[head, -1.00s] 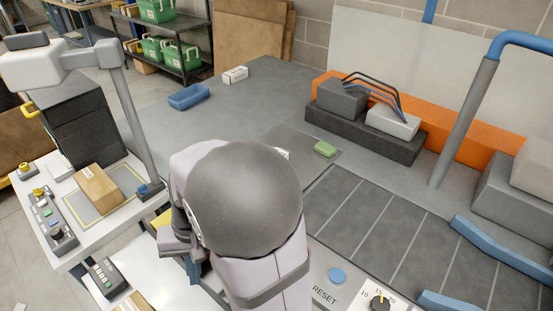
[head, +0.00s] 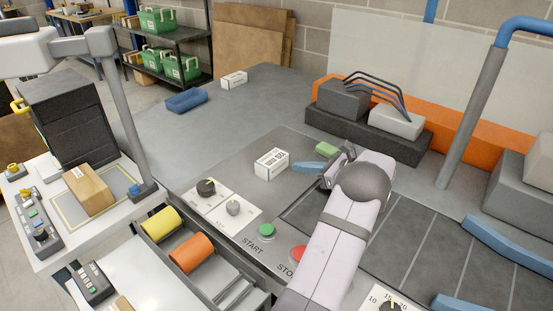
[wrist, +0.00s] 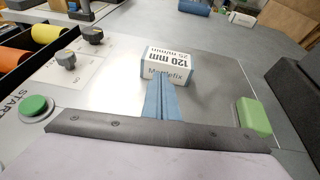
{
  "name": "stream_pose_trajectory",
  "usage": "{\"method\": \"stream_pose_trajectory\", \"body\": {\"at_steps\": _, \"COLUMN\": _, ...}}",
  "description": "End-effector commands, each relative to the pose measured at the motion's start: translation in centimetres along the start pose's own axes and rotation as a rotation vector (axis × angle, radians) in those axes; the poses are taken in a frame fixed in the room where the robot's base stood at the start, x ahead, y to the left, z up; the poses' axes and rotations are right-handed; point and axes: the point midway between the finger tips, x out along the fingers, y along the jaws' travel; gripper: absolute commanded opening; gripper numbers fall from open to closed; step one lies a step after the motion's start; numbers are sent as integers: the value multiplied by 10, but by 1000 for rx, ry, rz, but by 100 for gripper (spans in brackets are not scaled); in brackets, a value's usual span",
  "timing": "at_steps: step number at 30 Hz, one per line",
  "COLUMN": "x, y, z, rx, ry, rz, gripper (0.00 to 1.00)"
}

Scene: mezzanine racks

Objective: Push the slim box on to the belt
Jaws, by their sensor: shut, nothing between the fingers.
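A white box (head: 271,163) with black print stands on the grey worktop plate, left of my gripper. It shows in the wrist view (wrist: 167,67) with "120 mm" printed upside down. My gripper (head: 295,166) has its blue fingers shut and empty, low beside the box's right side. In the wrist view the fingertips (wrist: 158,80) appear just in front of the box; I cannot tell whether they touch. The dark belt (head: 400,231) with pale cross lines lies to the right, partly behind my arm.
A green block (wrist: 254,117) lies right of the fingers. Knobs (head: 206,187), a green START button (head: 266,230) and a red button (head: 298,252) line the front. Another white box (head: 233,79) and a blue tray (head: 186,100) stand further back on open worktop.

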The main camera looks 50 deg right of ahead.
Motion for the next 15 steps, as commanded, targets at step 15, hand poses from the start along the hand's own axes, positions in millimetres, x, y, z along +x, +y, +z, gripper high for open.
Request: {"method": "stream_pose_trajectory", "body": {"at_steps": 15, "x": 7, "y": -11, "z": 5, "rx": 28, "ry": -24, "rz": -26, "gripper": 0}}
